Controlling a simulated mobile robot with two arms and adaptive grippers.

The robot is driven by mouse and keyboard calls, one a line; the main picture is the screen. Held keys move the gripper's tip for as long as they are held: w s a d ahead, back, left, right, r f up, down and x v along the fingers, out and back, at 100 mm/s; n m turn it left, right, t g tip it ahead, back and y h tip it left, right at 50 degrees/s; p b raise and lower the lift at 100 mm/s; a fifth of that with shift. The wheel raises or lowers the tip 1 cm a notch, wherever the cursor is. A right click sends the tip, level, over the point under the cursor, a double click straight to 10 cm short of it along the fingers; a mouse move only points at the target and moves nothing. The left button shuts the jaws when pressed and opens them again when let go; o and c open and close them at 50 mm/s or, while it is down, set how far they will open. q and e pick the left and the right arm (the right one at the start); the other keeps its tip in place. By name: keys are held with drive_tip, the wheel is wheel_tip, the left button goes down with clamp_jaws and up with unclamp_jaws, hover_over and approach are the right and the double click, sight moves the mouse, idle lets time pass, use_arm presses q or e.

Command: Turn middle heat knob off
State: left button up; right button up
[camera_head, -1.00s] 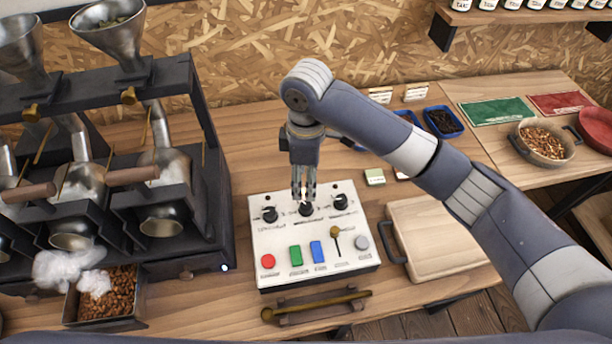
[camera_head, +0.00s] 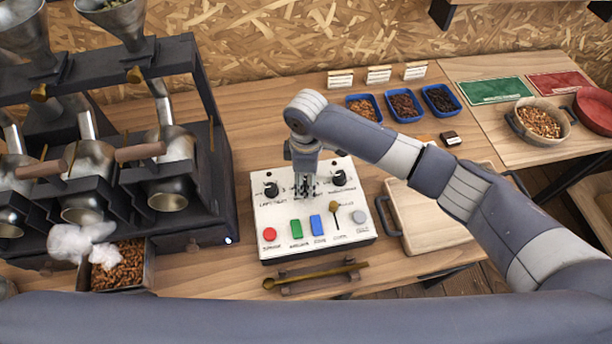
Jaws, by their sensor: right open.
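The white control panel (camera_head: 283,211) lies on the wooden table in the middle of the view, with a row of three black knobs along its back. The left knob (camera_head: 271,189) and the right knob (camera_head: 339,178) show clearly. My right gripper (camera_head: 305,190) points down between them, open, with its fingertips at the middle knob's place. The gripper hides the middle knob, so I cannot tell how it is turned or whether the fingers touch it. My left gripper is out of view.
Red, green and blue buttons, a small lever (camera_head: 334,207) and a grey button (camera_head: 359,217) sit in front of the knobs. The black roaster stand (camera_head: 213,160) rises at left. A wooden board (camera_head: 430,228) lies at right; a brass-coloured scoop (camera_head: 315,275) lies in front.

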drive_tip(key=c, duration=1.1)
drive_tip(key=shift+n, duration=0.3)
drive_tip(key=shift+n+p, duration=0.3)
drive_tip(key=shift+n, duration=0.2)
drive_tip(key=shift+n+p, duration=0.35)
drive_tip(key=shift+n, duration=0.85)
drive_tip(key=n, duration=0.2)
drive_tip(key=shift+n, duration=0.4)
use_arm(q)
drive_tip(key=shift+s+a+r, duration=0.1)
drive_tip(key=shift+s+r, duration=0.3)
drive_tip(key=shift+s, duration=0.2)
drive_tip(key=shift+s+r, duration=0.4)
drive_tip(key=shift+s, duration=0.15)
use_arm(e)
drive_tip(key=n, duration=0.5)
